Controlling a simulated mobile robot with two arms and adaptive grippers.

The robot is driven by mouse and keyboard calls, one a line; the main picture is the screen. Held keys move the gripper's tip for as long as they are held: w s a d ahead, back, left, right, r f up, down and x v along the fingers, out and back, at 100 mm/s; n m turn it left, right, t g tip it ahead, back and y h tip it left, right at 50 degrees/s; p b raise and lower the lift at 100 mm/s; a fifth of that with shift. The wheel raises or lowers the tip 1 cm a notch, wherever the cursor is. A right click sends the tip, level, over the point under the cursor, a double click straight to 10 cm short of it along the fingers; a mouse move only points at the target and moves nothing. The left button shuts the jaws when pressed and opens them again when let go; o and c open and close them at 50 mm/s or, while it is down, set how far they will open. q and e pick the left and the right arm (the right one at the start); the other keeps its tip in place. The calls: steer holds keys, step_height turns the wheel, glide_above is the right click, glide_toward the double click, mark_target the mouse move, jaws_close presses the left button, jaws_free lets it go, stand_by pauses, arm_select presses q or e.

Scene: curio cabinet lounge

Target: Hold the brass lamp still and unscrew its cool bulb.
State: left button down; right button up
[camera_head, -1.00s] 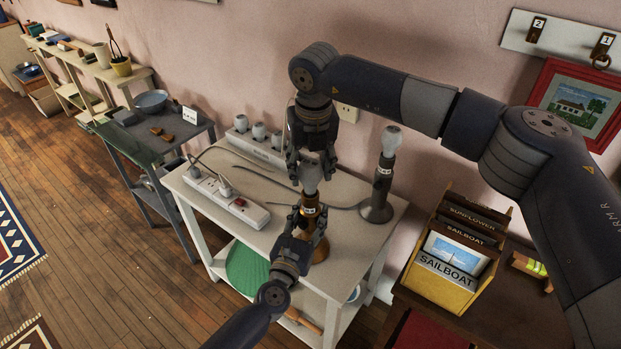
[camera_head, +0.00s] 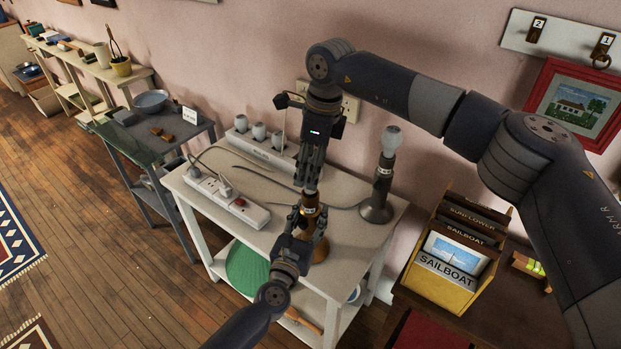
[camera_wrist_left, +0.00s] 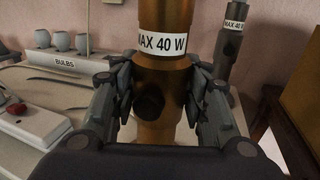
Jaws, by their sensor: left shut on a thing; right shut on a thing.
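The brass lamp (camera_head: 322,222) stands upright on the white table, its "MAX 40 W" collar plain in the left wrist view (camera_wrist_left: 160,75). My left gripper (camera_head: 306,217) is shut around the lamp's neck; both fingers press on its sides in the left wrist view (camera_wrist_left: 163,90). My right gripper (camera_head: 309,183) points down from above and is shut at the lamp's top, where the bulb sits. Its fingers hide the bulb almost wholly. The bulb is out of the left wrist view's frame.
A dark lamp (camera_head: 378,205) with a pale bulb (camera_head: 391,138) stands close on the right. A "BULBS" rack (camera_head: 262,148) with several bulbs is at the back. A power strip (camera_head: 228,203) lies left on the white table (camera_head: 215,172). A yellow picture box (camera_head: 440,285) stands right.

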steer(key=shift+f+n, duration=0.1)
steer(key=shift+n, duration=1.3)
steer(key=o, duration=1.4)
